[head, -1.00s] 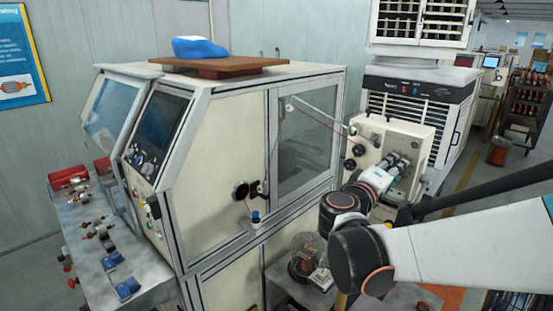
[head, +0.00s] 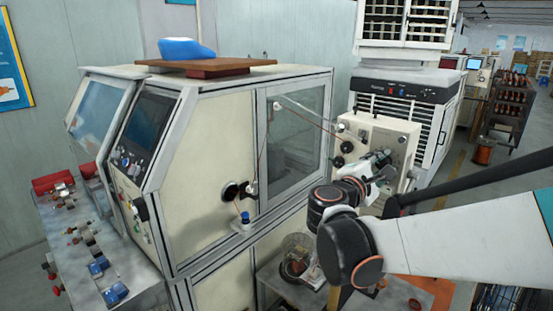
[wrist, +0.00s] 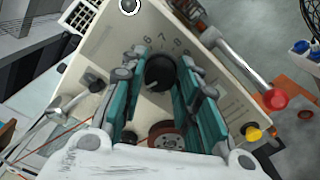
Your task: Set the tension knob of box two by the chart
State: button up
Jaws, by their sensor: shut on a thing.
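The cream tension box (head: 390,133) stands right of the large machine, with several knobs on its face. In the wrist view, a black dial knob (wrist: 160,72) sits on its panel (wrist: 112,58), with printed figures such as 6, 7 and 8 along its upper edge. My gripper (wrist: 161,80) has its teal fingers on both sides of this knob, shut on it. In the head view, my gripper (head: 382,165) is at the box's front face and hides the knob. The knob's pointer setting is too small to read surely. No chart is legible.
In the wrist view, a red-tipped lever (wrist: 275,98), a yellow knob (wrist: 253,133) and a brown-rimmed round part (wrist: 166,135) lie close to my fingers. A thin wire (head: 315,122) runs from the large machine (head: 210,140) to the box. A glass jar (head: 297,255) stands below.

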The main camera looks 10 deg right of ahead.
jog(key=shift+s+a+r+n, duration=0.25)
jog(key=shift+n, duration=0.55)
jog(key=shift+w, duration=0.1)
jog(key=o, duration=0.9)
jog(key=shift+o, duration=0.9)
jog(key=shift+w+f, duration=0.2)
jog(key=shift+w, duration=0.05)
jog(key=shift+s, duration=0.1)
jog(key=shift+s, duration=0.15)
